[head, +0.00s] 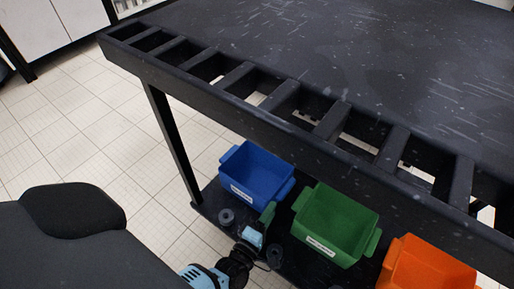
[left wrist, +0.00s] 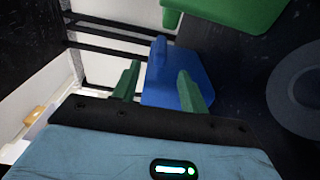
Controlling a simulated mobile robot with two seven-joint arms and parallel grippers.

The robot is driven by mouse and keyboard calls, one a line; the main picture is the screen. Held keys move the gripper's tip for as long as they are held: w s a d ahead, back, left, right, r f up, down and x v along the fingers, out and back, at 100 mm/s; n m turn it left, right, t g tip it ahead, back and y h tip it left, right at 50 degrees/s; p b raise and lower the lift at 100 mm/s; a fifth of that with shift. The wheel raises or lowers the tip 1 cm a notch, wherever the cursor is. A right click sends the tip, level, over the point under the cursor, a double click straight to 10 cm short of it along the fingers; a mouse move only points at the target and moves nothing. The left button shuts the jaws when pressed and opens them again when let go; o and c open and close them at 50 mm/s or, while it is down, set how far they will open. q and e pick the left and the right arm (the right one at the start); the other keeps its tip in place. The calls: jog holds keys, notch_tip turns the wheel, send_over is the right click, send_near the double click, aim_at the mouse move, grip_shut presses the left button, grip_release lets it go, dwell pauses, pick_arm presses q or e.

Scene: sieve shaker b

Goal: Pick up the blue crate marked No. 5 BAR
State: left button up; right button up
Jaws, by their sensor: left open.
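The blue crate (head: 262,172) stands on the low shelf under the black table, with a white label on its near side too small to read. In the left wrist view the blue crate (left wrist: 172,78) lies just ahead of the fingers, partly hidden by the right one. My left gripper (head: 266,214) is in front of the crate's near right corner in the head view. Its green fingers are apart in the left wrist view (left wrist: 158,86), with nothing clearly held between them. I cannot tell whether they touch the crate. My right gripper is not in view.
A green crate (head: 338,222) stands right of the blue one, and an orange crate (head: 432,268) further right. Dark round pieces (head: 226,217) lie on the shelf. The slotted black table edge (head: 230,97) overhangs the crates, and a table leg (head: 172,140) stands left.

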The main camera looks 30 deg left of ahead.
aim_at(278, 200)
pick_arm(q)
jog(key=shift+w, duration=0.95)
jog(key=shift+w+a+b, duration=0.1)
jog(key=shift+w+b, duration=0.25)
jog(key=shift+w, duration=0.15)
jog(key=w+b, duration=0.1)
jog(key=w, duration=0.3)
jog(key=shift+w+a, duration=0.1)
jog(key=shift+w, duration=0.15)
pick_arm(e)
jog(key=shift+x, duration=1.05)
pick_arm(q)
jog(key=shift+c, duration=0.4)
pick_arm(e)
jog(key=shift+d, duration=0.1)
pick_arm(q)
grip_shut()
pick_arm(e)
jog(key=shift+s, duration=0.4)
pick_arm(q)
jog(key=shift+r, duration=0.1)
